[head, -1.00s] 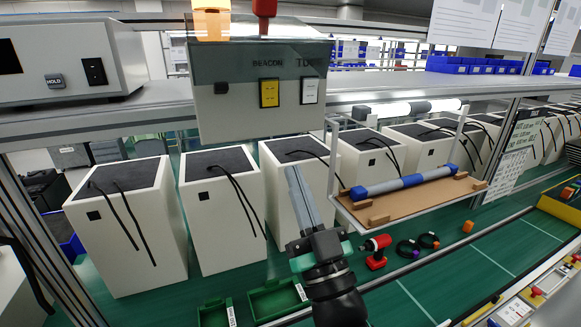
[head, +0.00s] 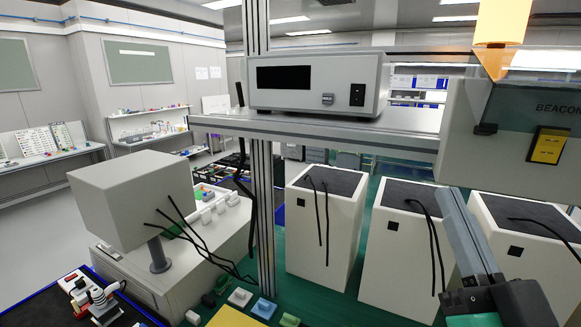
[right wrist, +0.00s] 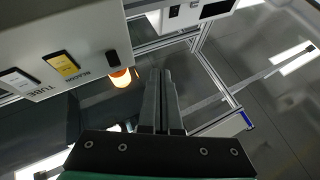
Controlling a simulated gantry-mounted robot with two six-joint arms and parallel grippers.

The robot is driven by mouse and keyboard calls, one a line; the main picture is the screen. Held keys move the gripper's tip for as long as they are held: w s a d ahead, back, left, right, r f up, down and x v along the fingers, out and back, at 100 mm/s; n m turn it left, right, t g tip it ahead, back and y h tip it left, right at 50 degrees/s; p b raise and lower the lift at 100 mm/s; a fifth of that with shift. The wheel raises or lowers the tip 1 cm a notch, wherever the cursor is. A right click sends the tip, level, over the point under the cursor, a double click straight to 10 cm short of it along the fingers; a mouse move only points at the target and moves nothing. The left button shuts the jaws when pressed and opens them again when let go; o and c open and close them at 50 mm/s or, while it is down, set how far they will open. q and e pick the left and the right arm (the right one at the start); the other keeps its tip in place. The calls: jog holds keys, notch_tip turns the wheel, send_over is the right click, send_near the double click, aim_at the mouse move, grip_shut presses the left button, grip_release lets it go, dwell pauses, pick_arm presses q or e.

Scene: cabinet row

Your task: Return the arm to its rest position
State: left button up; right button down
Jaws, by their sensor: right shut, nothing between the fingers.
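My right gripper (head: 466,232) is at the lower right of the head view, pointing up in front of the white cabinets. Its fingers are shut together with nothing between them. In the right wrist view the shut fingers (right wrist: 160,95) point up past the beacon box (right wrist: 70,45) and its lit orange lamp (right wrist: 120,77). My left gripper is not in view.
White cabinets (head: 320,235) with black cables stand in a row on the green bench. A metal shelf (head: 320,128) carries a white HOLD instrument (head: 312,85). A metal post (head: 262,220) and a grey box on a stand (head: 135,200) are further left.

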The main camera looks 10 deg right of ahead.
jog(key=a+r+n+y+p, duration=0.2)
jog(key=a+r+n+y, duration=0.1)
jog(key=a+r+y, duration=0.25)
jog(key=s+r+t+p, duration=0.1)
jog(key=s+r+p, duration=0.2)
jog(key=r, duration=0.3)
jog(key=s+a+r+t+y+p, duration=0.1)
jog(key=s+r+t+p, duration=0.1)
jog(key=r, duration=0.4)
jog(key=shift+s+n+p, duration=0.3)
jog(key=shift+s+p, duration=0.3)
jog(key=shift+p, duration=0.45)
jog(key=shift+a, duration=0.1)
